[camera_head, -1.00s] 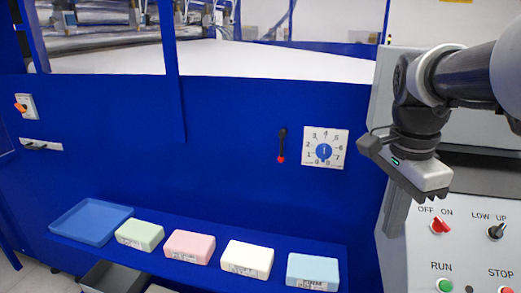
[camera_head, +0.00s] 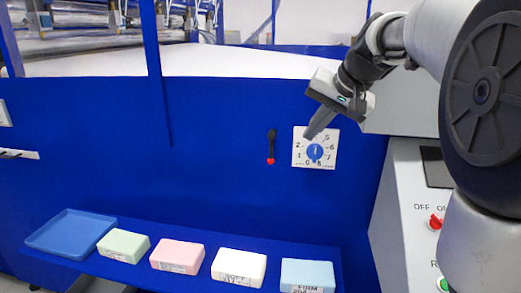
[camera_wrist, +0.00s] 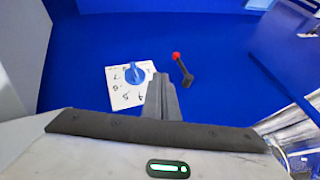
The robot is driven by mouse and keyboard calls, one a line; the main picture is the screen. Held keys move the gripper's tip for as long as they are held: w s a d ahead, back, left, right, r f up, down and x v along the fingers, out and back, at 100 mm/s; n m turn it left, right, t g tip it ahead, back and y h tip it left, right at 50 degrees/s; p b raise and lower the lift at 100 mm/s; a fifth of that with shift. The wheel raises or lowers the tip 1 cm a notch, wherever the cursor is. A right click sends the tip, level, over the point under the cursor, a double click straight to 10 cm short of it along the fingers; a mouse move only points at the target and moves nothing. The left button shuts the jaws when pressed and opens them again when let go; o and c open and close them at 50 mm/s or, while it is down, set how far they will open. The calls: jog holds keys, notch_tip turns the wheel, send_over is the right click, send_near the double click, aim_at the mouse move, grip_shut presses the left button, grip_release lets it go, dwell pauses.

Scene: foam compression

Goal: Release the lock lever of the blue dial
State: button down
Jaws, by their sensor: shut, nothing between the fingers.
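The blue dial (camera_head: 315,152) sits on a white numbered plate (camera_head: 300,160) on the blue machine wall. The lock lever (camera_head: 271,146) is left of the plate in the head view, a black arm hanging down with a red knob at its lower end. In the wrist view the lever (camera_wrist: 183,70) and the dial (camera_wrist: 137,73) both show, on either side of my fingers. My gripper (camera_head: 309,136) is shut and empty. Its fingertips appear over the upper left part of the plate in the head view; whether they touch it I cannot tell.
A shelf below holds a blue tray (camera_head: 38,241), a green block (camera_head: 124,246), a pink block (camera_head: 177,256), a white block (camera_head: 239,267) and a light blue block (camera_head: 307,275). A control panel with a red switch (camera_head: 436,222) stands at the right. The wall around the lever is clear.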

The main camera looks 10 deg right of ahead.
aim_at(272, 147)
jog(key=w+a+f, duration=0.5)
jog(key=w+f, duration=0.2)
jog(key=f, duration=0.1)
jog(key=shift+w+a, duration=0.25)
jog(key=shift+a, duration=0.15)
jog(key=shift+w+f+b, duration=0.1)
jog(key=shift+f+b, duration=0.1)
jog(key=shift+b, duration=0.1)
